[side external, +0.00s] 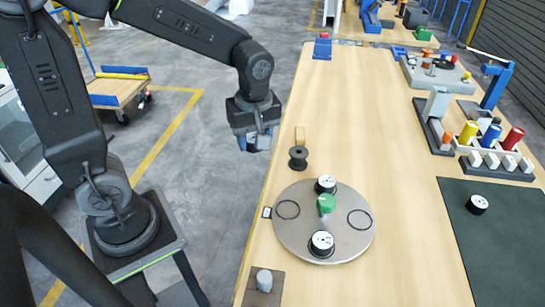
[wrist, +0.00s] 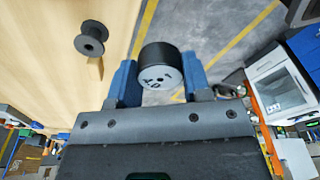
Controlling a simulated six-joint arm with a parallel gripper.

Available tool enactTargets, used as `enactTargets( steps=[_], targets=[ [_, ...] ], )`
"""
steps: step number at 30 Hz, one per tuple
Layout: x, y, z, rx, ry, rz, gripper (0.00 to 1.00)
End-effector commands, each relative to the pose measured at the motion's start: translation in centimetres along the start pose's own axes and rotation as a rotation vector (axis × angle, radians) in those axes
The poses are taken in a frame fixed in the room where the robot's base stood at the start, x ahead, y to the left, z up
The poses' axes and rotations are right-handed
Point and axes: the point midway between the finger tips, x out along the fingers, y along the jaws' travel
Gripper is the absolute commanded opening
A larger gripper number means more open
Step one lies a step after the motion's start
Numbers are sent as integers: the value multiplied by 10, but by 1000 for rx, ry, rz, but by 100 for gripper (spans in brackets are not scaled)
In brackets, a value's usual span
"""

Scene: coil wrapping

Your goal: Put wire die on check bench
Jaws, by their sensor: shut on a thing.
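My gripper (side external: 256,140) is at the left of the table, above the floor just past its edge. In the wrist view its two blue fingers (wrist: 160,74) are shut on a black wire die (wrist: 162,67) with a white marked face. In the side view the held die is hard to make out. A similar die (side external: 478,204) lies on a dark green mat (side external: 500,255) at the right, possibly the check bench. Two more dies, one at the back (side external: 325,184) and one at the front (side external: 321,243), sit on a round grey plate (side external: 290,235).
The plate has a green knob (side external: 327,203) and two empty ring marks. A black spool (side external: 298,158) stands behind it; it also shows in the wrist view (wrist: 91,38). A rack with coloured cylinders (side external: 490,137) is at the back right. The table's middle is clear.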

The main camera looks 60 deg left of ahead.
Motion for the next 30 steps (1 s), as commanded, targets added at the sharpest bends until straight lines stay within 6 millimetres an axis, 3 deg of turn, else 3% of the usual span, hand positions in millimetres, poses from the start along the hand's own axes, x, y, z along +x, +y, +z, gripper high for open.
enactTargets(
  steps=[5, 21, 30],
  targets=[
    [3, 11, -7, 148, -14, 14, 13],
    [38, 75, -33, 1033, -25, 123, 13],
    [50, 94, -42, 1315, 0, 161, 13]
  ],
)
